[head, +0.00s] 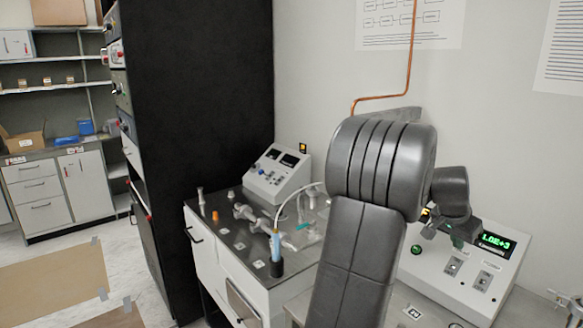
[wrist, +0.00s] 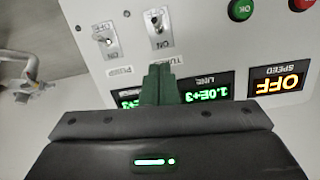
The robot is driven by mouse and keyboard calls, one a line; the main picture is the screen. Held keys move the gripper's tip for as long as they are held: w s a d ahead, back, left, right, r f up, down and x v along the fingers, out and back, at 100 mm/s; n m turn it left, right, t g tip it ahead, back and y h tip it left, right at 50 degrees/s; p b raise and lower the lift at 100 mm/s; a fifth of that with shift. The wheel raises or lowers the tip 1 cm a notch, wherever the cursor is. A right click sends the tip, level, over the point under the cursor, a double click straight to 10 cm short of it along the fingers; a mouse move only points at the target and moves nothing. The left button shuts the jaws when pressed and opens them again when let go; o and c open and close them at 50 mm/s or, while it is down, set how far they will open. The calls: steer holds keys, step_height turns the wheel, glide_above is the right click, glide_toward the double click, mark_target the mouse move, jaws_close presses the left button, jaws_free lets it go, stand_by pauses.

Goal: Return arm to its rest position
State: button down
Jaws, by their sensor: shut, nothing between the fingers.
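My arm (head: 365,225), dark grey and segmented, rises through the right half of the head view and bends over at the top. My gripper (wrist: 157,84) shows in the wrist view as two dark green fingers pressed together with nothing between them. The fingertips are in front of the white control panel (wrist: 200,50), which appears upside down there. They overlap the edge of its green display; I cannot tell whether they touch it.
The panel has toggle switches (head: 483,281), a green button (head: 417,249) and a display reading 1.0E+3 (head: 495,241). A bench (head: 225,235) with tubes and a smaller instrument (head: 275,175) stands left of my arm. A tall black rack (head: 205,90) stands behind. Floor at left is open.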

steer(key=shift+w+d+r+g+y+p, duration=0.15)
steer(key=shift+r+g+y+p, duration=0.25)
steer(key=shift+p, duration=1.25)
steer(key=v, duration=0.2)
steer(key=b+v, duration=0.1)
steer(key=v, duration=0.1)
steer(key=shift+a, duration=0.4)
